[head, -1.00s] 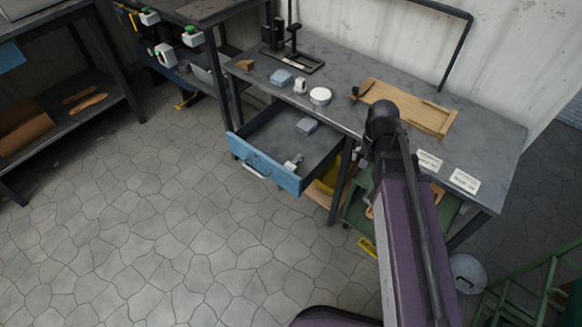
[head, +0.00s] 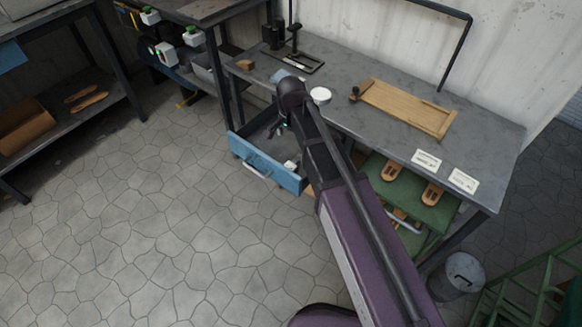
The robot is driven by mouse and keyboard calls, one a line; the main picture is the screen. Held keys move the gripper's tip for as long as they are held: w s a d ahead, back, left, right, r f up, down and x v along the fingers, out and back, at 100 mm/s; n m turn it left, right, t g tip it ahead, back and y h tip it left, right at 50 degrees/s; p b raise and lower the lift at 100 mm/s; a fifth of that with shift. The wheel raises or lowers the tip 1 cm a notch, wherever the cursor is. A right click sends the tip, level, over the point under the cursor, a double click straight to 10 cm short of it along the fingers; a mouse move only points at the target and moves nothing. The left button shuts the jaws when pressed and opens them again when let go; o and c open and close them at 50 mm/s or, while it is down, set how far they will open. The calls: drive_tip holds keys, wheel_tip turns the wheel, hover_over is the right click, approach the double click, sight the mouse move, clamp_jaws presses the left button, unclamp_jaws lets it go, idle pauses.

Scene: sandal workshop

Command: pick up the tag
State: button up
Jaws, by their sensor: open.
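Two white printed cards (head: 427,160) (head: 463,181), which look like tags, lie flat on the right end of the grey workbench (head: 400,145). A small white item (head: 291,165) lies in the open blue-fronted drawer (head: 262,165) under the bench; I cannot tell whether it is a tag. My gripper (head: 275,131) is partly visible over the drawer, left of my arm's dark joint. It is open, with nothing seen between the fingers. My arm hides part of the drawer and of the bench's front edge.
A wooden tray (head: 408,108), a round white container (head: 320,95) and a black press (head: 293,58) stand on the bench. A lidded grey bin (head: 460,275) stands at right. The floor at left is clear.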

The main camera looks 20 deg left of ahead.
drive_tip(key=shift+f, duration=0.1)
drive_tip(key=b, duration=0.9)
hover_over(290, 166)
wheel_tip(290, 166, down, 8)
drive_tip(key=shift+d+f, duration=0.15)
drive_tip(key=shift+f, duration=0.1)
idle(0.5)
drive_tip(key=shift+f+b, duration=2.4)
drive_tip(key=shift+f, duration=0.2)
drive_tip(key=c, duration=1.1)
